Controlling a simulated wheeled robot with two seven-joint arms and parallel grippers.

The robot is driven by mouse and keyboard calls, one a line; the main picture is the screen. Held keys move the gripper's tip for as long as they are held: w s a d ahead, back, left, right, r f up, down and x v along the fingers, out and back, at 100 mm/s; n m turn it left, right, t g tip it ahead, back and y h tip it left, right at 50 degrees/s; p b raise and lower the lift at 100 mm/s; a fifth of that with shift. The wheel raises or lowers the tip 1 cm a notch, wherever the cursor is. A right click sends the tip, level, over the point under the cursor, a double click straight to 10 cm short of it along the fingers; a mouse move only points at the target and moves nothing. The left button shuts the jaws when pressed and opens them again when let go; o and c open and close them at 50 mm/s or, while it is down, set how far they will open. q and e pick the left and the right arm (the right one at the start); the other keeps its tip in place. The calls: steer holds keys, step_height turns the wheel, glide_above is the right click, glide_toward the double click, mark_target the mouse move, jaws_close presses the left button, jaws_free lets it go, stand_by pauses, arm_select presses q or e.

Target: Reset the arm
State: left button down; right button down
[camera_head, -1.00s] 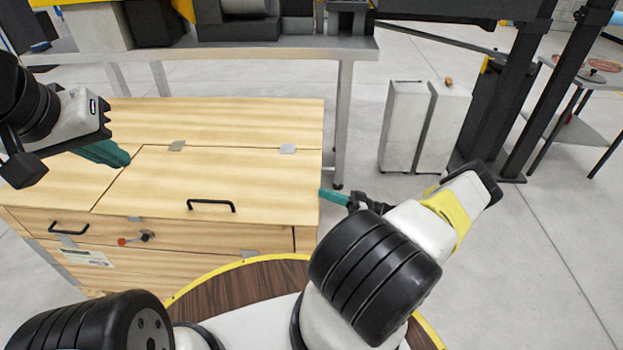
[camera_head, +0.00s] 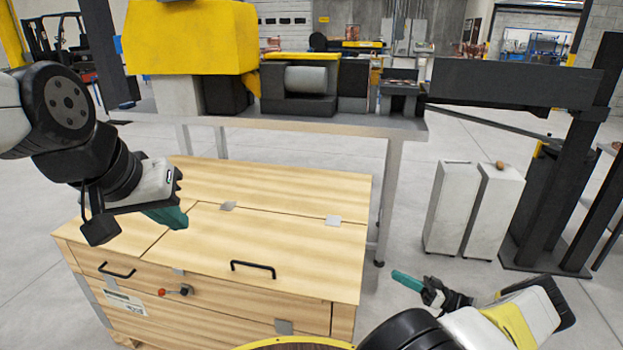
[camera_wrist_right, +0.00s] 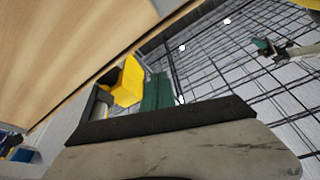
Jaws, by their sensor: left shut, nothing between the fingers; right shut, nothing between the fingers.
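My left gripper (camera_head: 168,217) has teal fingers and hangs above the left part of the wooden crate's top, shut and empty. My right gripper (camera_head: 405,281) also has teal fingers and is off the crate's right side, over the grey floor. It is shut and holds nothing. In the right wrist view a teal finger (camera_wrist_right: 158,92) shows past the dark edge of the wrist housing.
The wooden crate (camera_head: 290,235) has hinged lids and black handles, all lids closed. A metal workbench (camera_head: 330,124) with a yellow machine (camera_head: 190,40) stands behind it. Two white boxes (camera_head: 475,208) stand on the floor at right. Floor between crate and boxes is clear.

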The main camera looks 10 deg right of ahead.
steer(key=w+a+r+g+h, duration=0.1)
steer(key=a+r+g+h, duration=0.6)
steer(key=r, duration=0.6)
steer(key=a+r+g+h, duration=0.3)
steer(key=a+r+g, duration=0.2)
steer(key=a+r, duration=0.55)
steer(key=s+a+r+m+t+h, duration=0.3)
steer(key=s+r+t, duration=0.1)
steer(key=s+r, duration=0.5)
steer(key=s+a+r+m+t+h, duration=0.3)
steer(key=s+r+m, duration=0.1)
steer(key=s+r, duration=0.5)
steer(key=shift+s+t+h, duration=0.3)
steer(key=shift+s+t, duration=0.1)
steer(key=shift+s, duration=0.25)
steer(key=shift+a+r, duration=0.1)
